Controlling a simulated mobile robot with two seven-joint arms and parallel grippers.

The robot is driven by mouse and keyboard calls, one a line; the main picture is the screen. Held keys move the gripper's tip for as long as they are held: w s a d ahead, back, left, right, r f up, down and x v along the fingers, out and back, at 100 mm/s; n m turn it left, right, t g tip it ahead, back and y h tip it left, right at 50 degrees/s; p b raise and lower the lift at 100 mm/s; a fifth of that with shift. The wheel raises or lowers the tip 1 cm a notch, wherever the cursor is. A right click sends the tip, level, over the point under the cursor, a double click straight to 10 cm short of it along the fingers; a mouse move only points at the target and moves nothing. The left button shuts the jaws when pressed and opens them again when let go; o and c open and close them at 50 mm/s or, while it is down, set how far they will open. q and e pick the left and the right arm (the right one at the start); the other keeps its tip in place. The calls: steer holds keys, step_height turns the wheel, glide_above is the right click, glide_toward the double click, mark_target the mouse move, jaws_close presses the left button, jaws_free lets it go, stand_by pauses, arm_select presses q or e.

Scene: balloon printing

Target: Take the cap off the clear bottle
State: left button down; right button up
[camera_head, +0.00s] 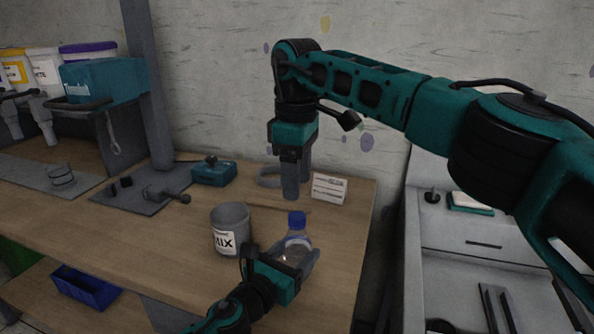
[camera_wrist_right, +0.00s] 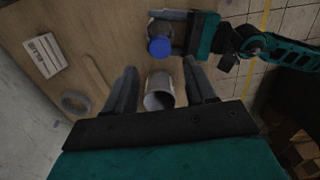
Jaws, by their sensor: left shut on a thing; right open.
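The clear bottle (camera_head: 296,250) stands at the table's front right with its blue cap (camera_head: 297,221) on. My left gripper (camera_head: 297,260) is shut around the bottle's body below the cap, hiding its lower part. My right gripper (camera_head: 297,186) is open and empty, fingers pointing down, above the table behind the bottle and apart from it. In the right wrist view, the blue cap (camera_wrist_right: 160,47) is seen from above, beyond the right fingertips (camera_wrist_right: 160,72), with the left gripper (camera_wrist_right: 180,32) beside it.
A grey MIX cup (camera_head: 231,229) stands just left of the bottle; it shows between my right fingers (camera_wrist_right: 159,91) but lower down. A white labelled box (camera_head: 329,187) and a grey ring (camera_head: 269,177) lie at the back. A teal device (camera_head: 213,173) is further left.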

mark_target(297, 215)
step_height(297, 215, down, 7)
steer(key=shift+f, duration=0.1)
stand_by(0.3)
